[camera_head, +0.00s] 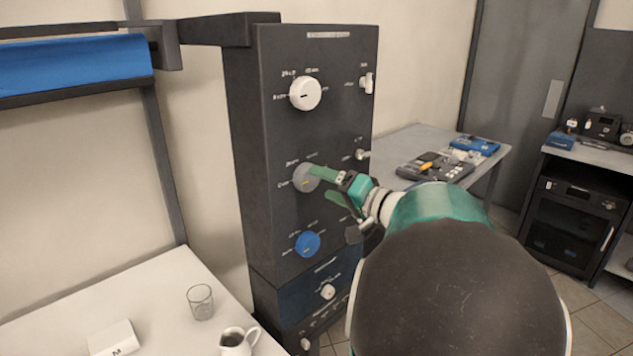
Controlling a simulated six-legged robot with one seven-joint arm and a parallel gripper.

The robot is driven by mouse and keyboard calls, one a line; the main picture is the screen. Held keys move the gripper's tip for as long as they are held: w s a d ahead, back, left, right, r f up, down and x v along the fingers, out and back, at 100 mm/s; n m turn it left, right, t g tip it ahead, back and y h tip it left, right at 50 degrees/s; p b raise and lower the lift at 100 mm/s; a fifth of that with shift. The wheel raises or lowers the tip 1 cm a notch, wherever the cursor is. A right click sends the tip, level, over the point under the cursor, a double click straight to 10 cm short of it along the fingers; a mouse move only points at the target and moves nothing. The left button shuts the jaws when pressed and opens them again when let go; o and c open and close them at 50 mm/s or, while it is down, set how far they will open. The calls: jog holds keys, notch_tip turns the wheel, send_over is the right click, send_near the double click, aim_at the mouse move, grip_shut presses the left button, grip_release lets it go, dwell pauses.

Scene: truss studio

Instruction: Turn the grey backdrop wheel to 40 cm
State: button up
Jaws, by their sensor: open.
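The grey backdrop wheel (304,181) is the middle of three large wheels on the front of a tall dark panel (283,135). A yellowish mark shows on its face, and the small labels around it are too small to read. My gripper (325,184) is open, with green fingers. The upper finger reaches the wheel's right side in the picture; I cannot tell whether it touches. The lower finger is below and to the right of the wheel. My arm comes in from the lower right and hides part of the panel.
A white wheel (305,93) is above and a blue wheel (307,244) below. Small knobs line the panel's right side. A white table (160,290) at lower left holds a glass (200,301), a jug (236,342) and a white block (113,339). A grey table (410,140) stands behind.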

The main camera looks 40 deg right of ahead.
aim_at(312, 180)
jog(key=shift+w+a, duration=0.15)
jog(key=shift+w, duration=0.7)
jog(key=shift+w+a, duration=0.1)
jog(key=shift+w, duration=0.7)
jog(key=c, duration=1)
